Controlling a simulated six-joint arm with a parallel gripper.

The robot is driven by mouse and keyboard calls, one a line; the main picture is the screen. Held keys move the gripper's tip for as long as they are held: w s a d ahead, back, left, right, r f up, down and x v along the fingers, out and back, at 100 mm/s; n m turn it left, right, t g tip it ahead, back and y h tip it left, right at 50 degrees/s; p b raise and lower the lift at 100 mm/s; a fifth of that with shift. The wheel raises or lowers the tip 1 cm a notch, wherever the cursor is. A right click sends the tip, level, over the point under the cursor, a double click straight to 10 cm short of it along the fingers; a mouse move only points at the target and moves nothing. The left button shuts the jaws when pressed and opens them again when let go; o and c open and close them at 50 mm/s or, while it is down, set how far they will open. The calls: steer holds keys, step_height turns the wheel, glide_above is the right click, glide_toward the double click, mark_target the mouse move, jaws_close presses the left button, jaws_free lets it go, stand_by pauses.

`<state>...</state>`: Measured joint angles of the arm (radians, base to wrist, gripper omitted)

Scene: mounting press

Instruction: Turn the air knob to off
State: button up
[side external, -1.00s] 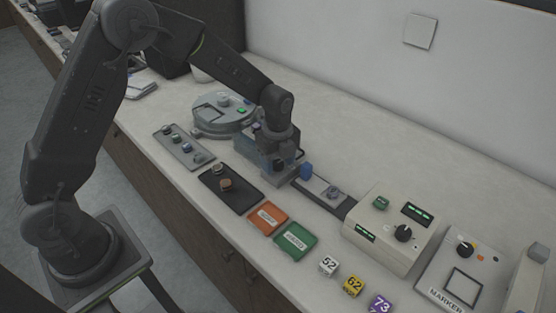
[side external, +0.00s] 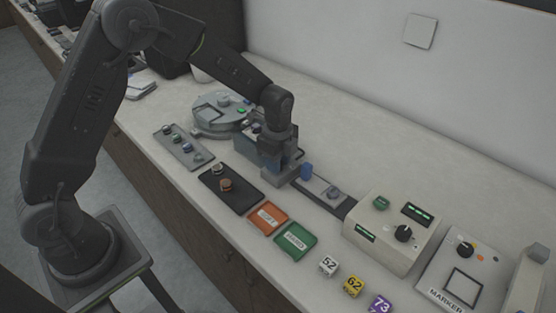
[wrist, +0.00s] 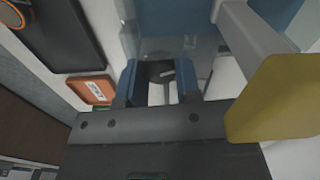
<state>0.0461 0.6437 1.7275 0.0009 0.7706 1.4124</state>
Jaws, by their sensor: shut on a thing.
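The press (side external: 284,176) is a small grey unit with a see-through bluish guard, in the middle of the bench in the side view. My gripper (side external: 279,160) points down at it and hides much of it. In the wrist view my gripper (wrist: 158,84) has its two blue-grey fingers on either side of a dark round knob (wrist: 154,72) with a pale pointer mark. The fingers are shut on this knob, which I take to be the air knob. Its label and the off mark cannot be read.
Left are a black tray (side external: 238,196) and a grey tray with several pucks (side external: 170,138). An orange tray (side external: 267,218) and a green tray (side external: 295,240) lie in front.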

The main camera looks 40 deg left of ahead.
steer(key=shift+n, duration=0.5)
steer(key=o, duration=0.9)
steer(key=shift+o, duration=0.2)
steer(key=shift+r, duration=0.1)
step_height(320, 180, up, 14)
steer(key=shift+f, duration=0.2)
